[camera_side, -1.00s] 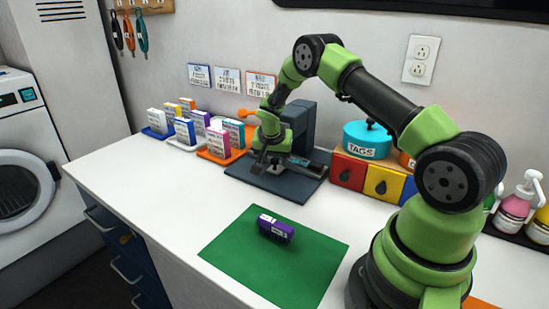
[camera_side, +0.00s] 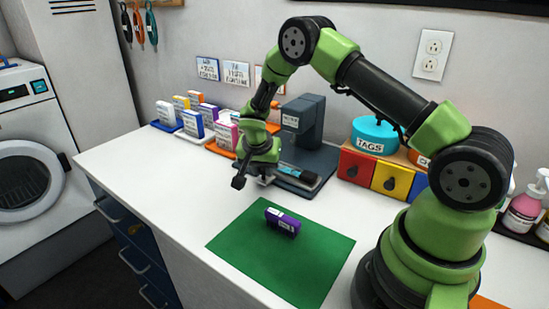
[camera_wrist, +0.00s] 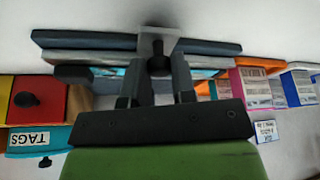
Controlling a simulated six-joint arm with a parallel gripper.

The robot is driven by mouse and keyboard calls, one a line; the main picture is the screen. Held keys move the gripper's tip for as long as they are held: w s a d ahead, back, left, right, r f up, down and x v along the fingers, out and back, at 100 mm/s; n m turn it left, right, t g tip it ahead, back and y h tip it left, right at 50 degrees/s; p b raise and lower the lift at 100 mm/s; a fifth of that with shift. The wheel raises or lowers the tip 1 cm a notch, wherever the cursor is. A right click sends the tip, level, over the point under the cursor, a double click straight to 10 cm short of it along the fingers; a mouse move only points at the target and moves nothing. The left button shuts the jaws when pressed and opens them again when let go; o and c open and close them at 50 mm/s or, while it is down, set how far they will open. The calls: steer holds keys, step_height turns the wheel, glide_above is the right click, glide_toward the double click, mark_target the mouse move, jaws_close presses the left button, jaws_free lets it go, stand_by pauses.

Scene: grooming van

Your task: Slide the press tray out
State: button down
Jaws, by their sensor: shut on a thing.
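The press (camera_side: 303,122) is a dark blue-grey upright block on a dark base (camera_side: 330,158) towards the back of the white counter. Its tray (camera_side: 299,173), grey with a teal inset, sticks out at the front of the press and also shows in the wrist view (camera_wrist: 85,58). My gripper (camera_side: 252,180) is at the tray's front end. In the wrist view my gripper (camera_wrist: 157,78) has its fingers on either side of a dark knob (camera_wrist: 158,63) on the tray and is shut on it. The exact finger contact is partly hidden.
A green mat (camera_side: 245,243) with a purple box (camera_side: 282,222) lies in front of the press. Several small boxes on coloured trays stand left of it. A teal TAGS tin (camera_side: 374,135) sits on coloured drawers (camera_side: 390,176) at right. The counter's front left is clear.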

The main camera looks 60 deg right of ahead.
steer(key=shift+a, duration=0.35)
steer(key=c, duration=0.9)
jaws_free()
steer(key=shift+c, duration=0.2)
steer(key=shift+r, duration=0.1)
steer(key=v, duration=0.9)
steer(key=shift+a+r, duration=0.2)
steer(key=shift+r, duration=0.1)
steer(key=shift+s, duration=0.15)
